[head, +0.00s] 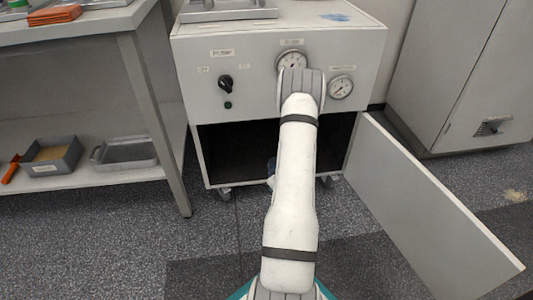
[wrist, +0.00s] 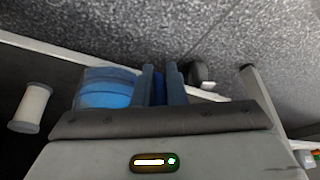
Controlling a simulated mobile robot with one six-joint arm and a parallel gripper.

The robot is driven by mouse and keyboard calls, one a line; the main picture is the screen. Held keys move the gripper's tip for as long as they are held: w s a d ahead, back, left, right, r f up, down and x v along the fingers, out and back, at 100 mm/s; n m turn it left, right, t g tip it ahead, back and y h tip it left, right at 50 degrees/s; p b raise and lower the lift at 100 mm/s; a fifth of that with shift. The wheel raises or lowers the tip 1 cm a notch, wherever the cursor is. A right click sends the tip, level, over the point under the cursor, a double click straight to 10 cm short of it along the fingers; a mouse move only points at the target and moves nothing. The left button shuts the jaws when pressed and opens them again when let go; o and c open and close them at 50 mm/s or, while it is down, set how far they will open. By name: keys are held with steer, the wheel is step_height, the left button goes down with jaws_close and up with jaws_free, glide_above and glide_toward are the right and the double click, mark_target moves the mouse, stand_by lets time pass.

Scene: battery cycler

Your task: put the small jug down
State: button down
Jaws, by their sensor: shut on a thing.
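In the wrist view the small jug (wrist: 104,92) is a clear vessel with blue contents, just left of my gripper's fingers. My gripper (wrist: 161,80) is shut on a narrow part of it, with a strip of blue showing between the fingers. The gripper body hides the jug's lower part in this view. In the head view my arm reaches down in front of the open cabinet bay and hides most of the gripper and jug. I cannot tell whether the jug touches a surface.
The grey cabinet (head: 228,103) has gauges above a dark open bay. Its open door (head: 425,210) stretches out at the right. A workbench (head: 150,95) with trays on its lower shelf stands left. A white cylinder (wrist: 32,107) lies left in the wrist view.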

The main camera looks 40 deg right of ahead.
steer(key=w, duration=1.7)
steer(key=shift+w+a+p, duration=0.3)
steer(key=shift+w, duration=0.1)
steer(key=shift+f+b, duration=0.3)
steer(key=shift+f, duration=1.5)
steer(key=c, duration=1.5)
jaws_free()
steer(key=shift+f, duration=0.1)
steer(key=v, duration=0.7)
steer(key=shift+s+r, duration=0.15)
steer(key=shift+r, duration=0.2)
steer(key=shift+s, duration=0.1)
